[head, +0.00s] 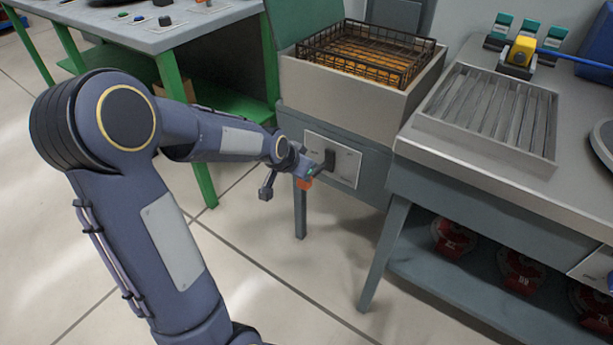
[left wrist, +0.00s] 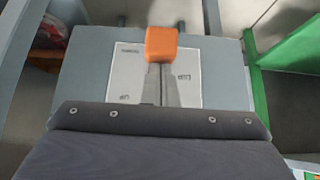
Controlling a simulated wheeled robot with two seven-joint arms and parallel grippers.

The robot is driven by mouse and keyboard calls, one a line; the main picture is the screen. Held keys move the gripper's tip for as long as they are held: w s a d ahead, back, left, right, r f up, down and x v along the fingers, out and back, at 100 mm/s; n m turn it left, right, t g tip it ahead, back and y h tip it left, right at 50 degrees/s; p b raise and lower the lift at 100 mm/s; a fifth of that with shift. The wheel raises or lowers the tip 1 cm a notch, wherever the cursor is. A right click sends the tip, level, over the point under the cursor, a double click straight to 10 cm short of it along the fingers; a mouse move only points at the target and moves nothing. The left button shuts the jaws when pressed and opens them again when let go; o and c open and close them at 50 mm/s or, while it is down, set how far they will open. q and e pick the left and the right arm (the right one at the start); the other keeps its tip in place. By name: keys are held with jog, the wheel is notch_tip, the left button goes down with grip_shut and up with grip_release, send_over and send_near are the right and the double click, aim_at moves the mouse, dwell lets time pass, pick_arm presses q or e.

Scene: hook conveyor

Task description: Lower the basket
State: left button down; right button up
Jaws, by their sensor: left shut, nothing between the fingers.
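The black wire basket (head: 366,52) sits at the top of the grey fryer tank (head: 345,95), over an orange surface. On the front of the tank's stand is a pale panel (head: 346,172) with a dark lever mount (head: 329,160). An orange knob (head: 304,184) stands out from it and also shows in the left wrist view (left wrist: 162,43). My left gripper (head: 303,169) is shut and empty close to the knob. In the left wrist view its fingers (left wrist: 161,72) point at the knob; I cannot tell whether they touch it. My right gripper is out of view.
A grey counter with a slatted drain tray (head: 492,112) stands on the right, with red round items (head: 455,236) on its lower shelf. A green-legged table (head: 160,30) stands at the back left. The floor in front of the fryer is clear.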

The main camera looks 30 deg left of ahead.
pick_arm(q)
notch_tip(320, 180, down, 12)
jog(key=s+b, duration=0.1)
jog(key=b, duration=0.9)
jog(key=shift+r+t, duration=0.15)
jog(key=shift+t, duration=0.15)
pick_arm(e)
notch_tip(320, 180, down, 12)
pick_arm(q)
jog(key=shift+b, duration=0.35)
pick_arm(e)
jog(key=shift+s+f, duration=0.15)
